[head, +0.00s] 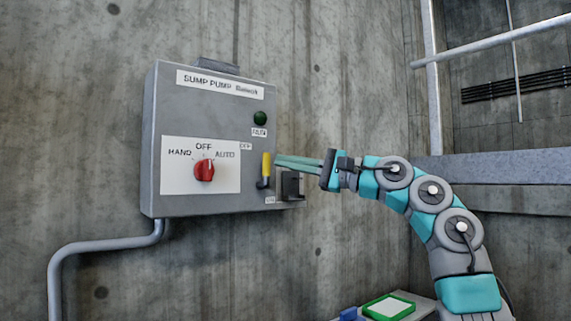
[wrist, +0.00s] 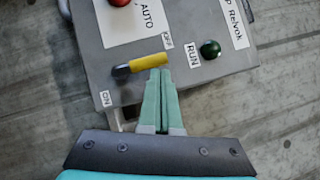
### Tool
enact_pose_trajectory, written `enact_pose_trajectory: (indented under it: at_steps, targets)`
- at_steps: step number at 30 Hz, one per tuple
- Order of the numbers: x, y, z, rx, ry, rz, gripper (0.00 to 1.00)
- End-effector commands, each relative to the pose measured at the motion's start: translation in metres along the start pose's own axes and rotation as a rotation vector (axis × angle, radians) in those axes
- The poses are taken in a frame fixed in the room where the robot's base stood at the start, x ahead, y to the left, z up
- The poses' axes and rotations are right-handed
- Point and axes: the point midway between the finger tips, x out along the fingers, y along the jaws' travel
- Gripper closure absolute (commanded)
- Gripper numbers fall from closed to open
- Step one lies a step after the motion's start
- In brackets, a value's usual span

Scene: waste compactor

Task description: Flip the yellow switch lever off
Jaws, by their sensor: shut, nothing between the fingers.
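The yellow switch lever (head: 266,165) is on the right part of the grey sump pump control box (head: 155,120). In the head view it points up, between an upper label that seems to read OFF and a lower ON label. It also shows in the wrist view (wrist: 148,63), its yellow grip lying toward the OFF label and its dark base nearer ON. My gripper (head: 279,160) is shut and empty, with its teal fingertips at the lever's right side. In the wrist view the fingertips (wrist: 160,74) are right by the yellow grip; I cannot tell whether they touch.
A red rotary knob (head: 204,170) sits on a white HAND/OFF/AUTO plate, left of the lever. A green RUN lamp (head: 260,118) is above it. A dark bracket (head: 291,186) sticks out at the box's lower right. Metal rails (head: 500,42) are at the right.

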Motion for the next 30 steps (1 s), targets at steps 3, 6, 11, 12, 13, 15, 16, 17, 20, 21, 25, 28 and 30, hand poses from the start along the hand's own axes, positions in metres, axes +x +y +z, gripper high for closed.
enact_pose_trajectory:
  at_steps: [3, 6, 11, 12, 13, 15, 16, 17, 20, 21, 25, 28, 30]
  targets:
    - [-0.017, 0.001, -0.002, -0.001, 0.003, -0.004, 1.00]
    - [-0.033, 0.001, -0.002, -0.001, 0.002, -0.005, 1.00]
    - [-0.059, 0.001, -0.003, 0.001, 0.005, -0.001, 1.00]
    - [-0.063, 0.001, -0.003, 0.001, 0.004, -0.001, 1.00]
    - [-0.066, 0.001, -0.002, 0.001, 0.003, -0.001, 1.00]
    - [-0.070, 0.001, -0.002, 0.001, 0.003, -0.001, 1.00]
    - [-0.070, 0.001, -0.002, 0.001, 0.003, -0.001, 1.00]
    - [-0.071, 0.001, -0.002, 0.001, 0.003, -0.001, 1.00]
    - [-0.071, 0.001, -0.002, 0.002, 0.004, -0.001, 1.00]
    - [-0.070, 0.001, -0.002, 0.002, 0.004, -0.001, 1.00]
    - [-0.070, 0.001, -0.002, 0.002, 0.004, -0.001, 1.00]
    - [-0.070, 0.001, -0.002, 0.002, 0.004, -0.001, 1.00]
    - [-0.070, -0.001, -0.002, 0.007, 0.002, -0.004, 1.00]
